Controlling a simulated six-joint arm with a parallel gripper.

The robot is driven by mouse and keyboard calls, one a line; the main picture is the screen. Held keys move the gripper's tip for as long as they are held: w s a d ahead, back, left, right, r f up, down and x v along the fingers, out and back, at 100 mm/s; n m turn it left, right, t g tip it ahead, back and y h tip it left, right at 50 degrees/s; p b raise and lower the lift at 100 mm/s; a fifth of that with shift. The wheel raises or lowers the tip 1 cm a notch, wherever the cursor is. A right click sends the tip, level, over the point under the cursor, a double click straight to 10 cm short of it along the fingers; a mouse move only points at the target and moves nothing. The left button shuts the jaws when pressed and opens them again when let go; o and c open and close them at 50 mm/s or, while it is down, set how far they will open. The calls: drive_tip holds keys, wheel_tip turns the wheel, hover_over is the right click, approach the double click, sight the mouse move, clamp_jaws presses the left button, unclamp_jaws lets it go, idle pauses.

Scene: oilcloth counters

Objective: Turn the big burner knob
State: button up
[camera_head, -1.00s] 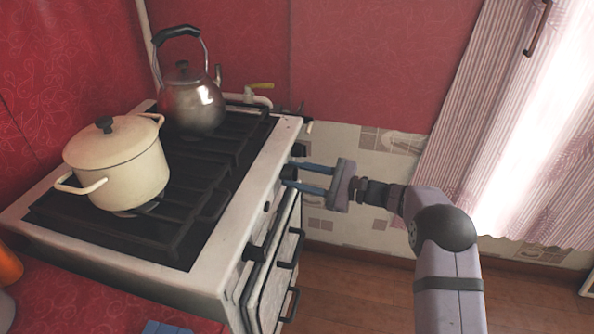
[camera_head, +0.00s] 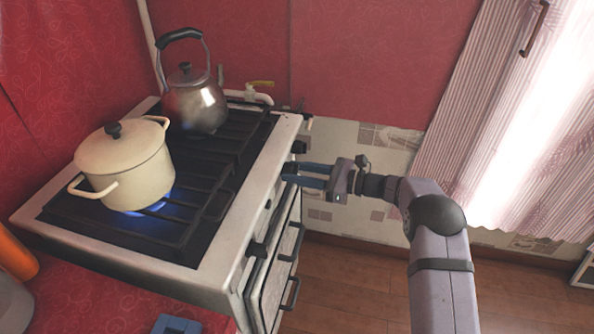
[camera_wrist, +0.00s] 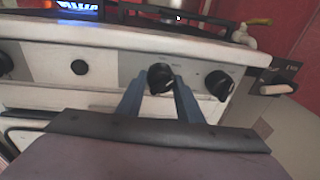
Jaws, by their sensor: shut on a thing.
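The white stove (camera_head: 240,205) has a row of black knobs along its front panel. In the wrist view my gripper (camera_wrist: 160,84) has its two blue fingers on either side of a black knob (camera_wrist: 160,74) and is shut on it. The knob shows a pale mark at its lower right. In the head view my gripper (camera_head: 292,173) reaches the stove front from the right, and the fingertips partly hide the held knob. A blue flame (camera_head: 150,209) burns under the cream pot (camera_head: 130,175); the flame also shows in the wrist view (camera_wrist: 77,9).
A black knob (camera_wrist: 220,84) sits just right of the held one, and another dark knob (camera_wrist: 80,67) is to its left. A metal kettle (camera_head: 195,108) stands on the back of the stove. Oven handles (camera_head: 291,245) stick out below. The floor to the right is clear.

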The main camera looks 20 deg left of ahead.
drive_tip(key=o, duration=0.8)
drive_tip(key=shift+c, duration=0.2)
drive_tip(key=d, duration=0.7)
drive_tip(key=shift+s+d+r, duration=0.2)
drive_tip(key=shift+s+r, duration=0.1)
